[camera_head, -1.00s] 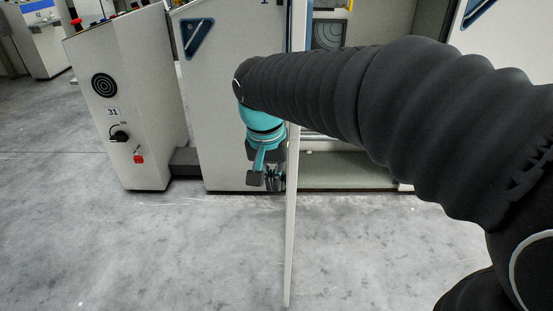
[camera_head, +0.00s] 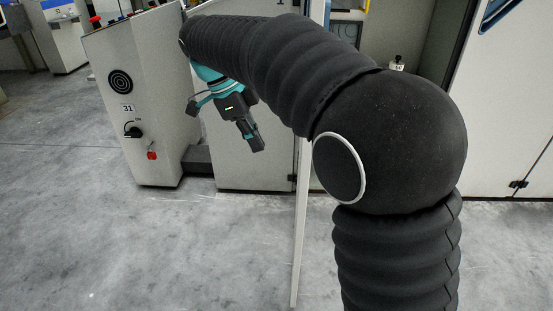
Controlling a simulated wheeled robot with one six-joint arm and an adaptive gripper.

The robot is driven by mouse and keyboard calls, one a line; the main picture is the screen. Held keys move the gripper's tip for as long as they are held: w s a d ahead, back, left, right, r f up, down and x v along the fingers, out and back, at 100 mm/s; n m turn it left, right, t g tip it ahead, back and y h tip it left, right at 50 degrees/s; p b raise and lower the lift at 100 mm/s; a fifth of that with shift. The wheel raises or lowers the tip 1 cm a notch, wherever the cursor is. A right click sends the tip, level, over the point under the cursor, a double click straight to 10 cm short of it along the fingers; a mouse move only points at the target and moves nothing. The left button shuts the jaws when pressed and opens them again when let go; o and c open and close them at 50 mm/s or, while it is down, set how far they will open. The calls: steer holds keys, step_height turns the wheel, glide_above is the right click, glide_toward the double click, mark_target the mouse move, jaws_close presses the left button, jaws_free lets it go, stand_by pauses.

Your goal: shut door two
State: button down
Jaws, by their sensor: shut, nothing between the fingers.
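An open door leaf (camera_head: 299,240), white and seen almost edge-on, stands out from the machine towards me. I take it for door two, but no number shows on it. The machine opening (camera_head: 405,50) lies to the right of the leaf, largely hidden behind my arm. My gripper (camera_head: 257,147) is shut and empty, pointing down and to the right. It is left of the leaf in the picture, in front of a closed white panel (camera_head: 245,178), with a visible gap to the leaf.
A control cabinet (camera_head: 155,100) marked 31, with a black knob and a red tag, stands at left. Another white panel (camera_head: 500,110) with a latch is at right. The grey floor (camera_head: 180,250) is clear in front.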

steer(key=d+f, duration=0.7)
steer(key=f, duration=0.1)
steer(key=shift+s+d+f+b, duration=0.3)
steer(key=shift+f+b, duration=0.05)
steer(key=shift+f, duration=0.05)
